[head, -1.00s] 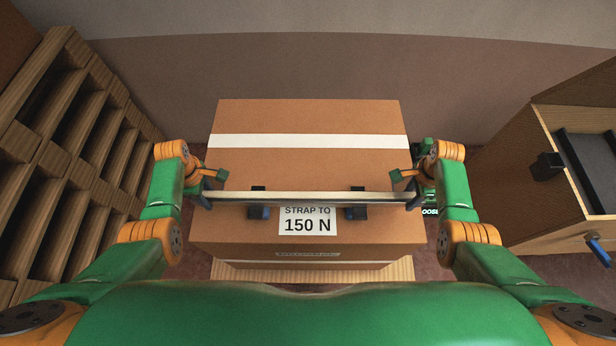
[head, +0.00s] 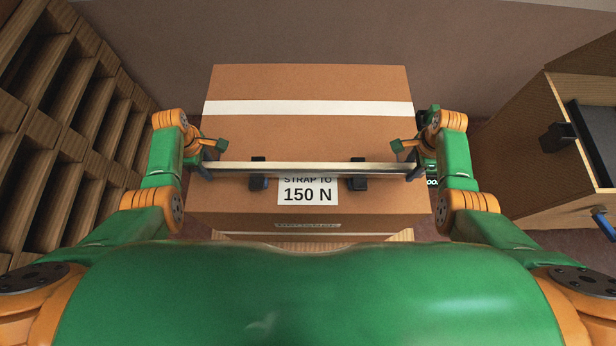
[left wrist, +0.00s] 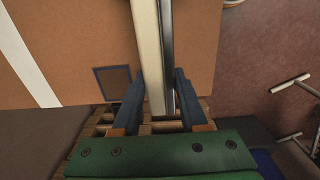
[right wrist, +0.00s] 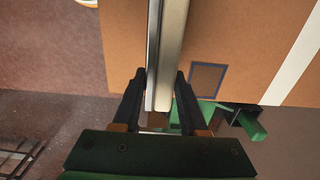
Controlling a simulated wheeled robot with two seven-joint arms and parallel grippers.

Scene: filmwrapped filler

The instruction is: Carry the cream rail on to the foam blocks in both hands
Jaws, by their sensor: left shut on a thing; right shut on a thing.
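The long cream rail (head: 308,167) lies level across the carton, seen from above, with a dark strip along its near side. My left gripper (head: 207,170) is shut on its left end, and my right gripper (head: 409,170) on its right end. The rail shows between the fingers in the left wrist view (left wrist: 148,60) and the right wrist view (right wrist: 170,50). Two small dark blocks, seemingly the foam blocks, sit at the left (head: 258,183) and right (head: 358,184) under the rail, which partly hides them. I cannot tell whether rail and blocks touch.
A large brown carton (head: 310,85) with a white band and a "150 N" label (head: 308,194) is below the rail. Wooden shelving (head: 60,120) stands at the left. A wooden cabinet (head: 510,150) with a black fitting (head: 556,138) stands at the right.

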